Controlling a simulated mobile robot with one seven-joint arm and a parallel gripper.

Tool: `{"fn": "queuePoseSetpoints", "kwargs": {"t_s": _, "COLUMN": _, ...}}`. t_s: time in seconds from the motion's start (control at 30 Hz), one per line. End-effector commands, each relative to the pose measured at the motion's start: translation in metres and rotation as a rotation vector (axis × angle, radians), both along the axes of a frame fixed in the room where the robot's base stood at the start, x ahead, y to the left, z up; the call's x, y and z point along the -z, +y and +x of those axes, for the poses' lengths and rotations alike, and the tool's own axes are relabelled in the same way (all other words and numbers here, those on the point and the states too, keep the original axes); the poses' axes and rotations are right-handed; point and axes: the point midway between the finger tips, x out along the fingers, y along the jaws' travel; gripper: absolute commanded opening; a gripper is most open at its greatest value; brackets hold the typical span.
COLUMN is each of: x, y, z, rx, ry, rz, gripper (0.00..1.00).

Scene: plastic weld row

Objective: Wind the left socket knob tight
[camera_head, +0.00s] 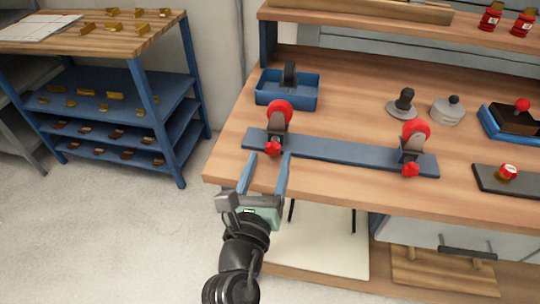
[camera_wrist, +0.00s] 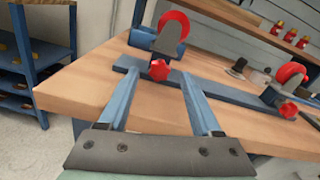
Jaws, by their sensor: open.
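The left socket knob (camera_head: 272,148) is a small red lobed knob low on the front of the left socket (camera_head: 278,126), a dark bracket with a red ring on top. It also shows in the wrist view (camera_wrist: 159,70). Both sockets stand on a long blue bar (camera_head: 340,154) on the wooden bench. The right socket (camera_head: 414,140) has a similar red knob (camera_head: 410,170). My gripper (camera_head: 268,158) is open and empty at the bench's front edge, its two blue fingers pointing toward the left knob. In the wrist view the knob shows beyond and between the fingertips (camera_wrist: 160,86), apart from them.
A blue tray (camera_head: 287,104) with a dark object stands behind the left socket. Grey round parts (camera_head: 447,112) and a dark plate with a red-topped part (camera_head: 508,174) are to the right. A blue shelf rack (camera_head: 150,100) stands left across open floor.

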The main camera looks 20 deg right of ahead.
Motion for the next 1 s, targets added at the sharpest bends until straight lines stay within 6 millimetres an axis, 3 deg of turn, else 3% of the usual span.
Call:
{"fn": "queuePoseSetpoints", "kwargs": {"t_s": 0.2, "x": 0.0, "y": -0.009, "z": 0.014, "rx": -0.001, "ry": -0.001, "rz": 0.0, "gripper": 0.66}}
{"fn": "queuePoseSetpoints", "kwargs": {"t_s": 0.57, "x": 0.0, "y": -0.011, "z": 0.017, "rx": 0.0, "ry": 0.0, "rz": 0.001, "gripper": 0.66}}
{"fn": "queuePoseSetpoints", "kwargs": {"t_s": 0.93, "x": 0.0, "y": -0.011, "z": 0.017, "rx": 0.0, "ry": -0.001, "rz": 0.001, "gripper": 0.03}}
{"fn": "queuePoseSetpoints", "kwargs": {"t_s": 1.0, "x": 0.0, "y": -0.011, "z": 0.017, "rx": 0.0, "ry": -0.001, "rz": 0.001, "gripper": 0.0}}
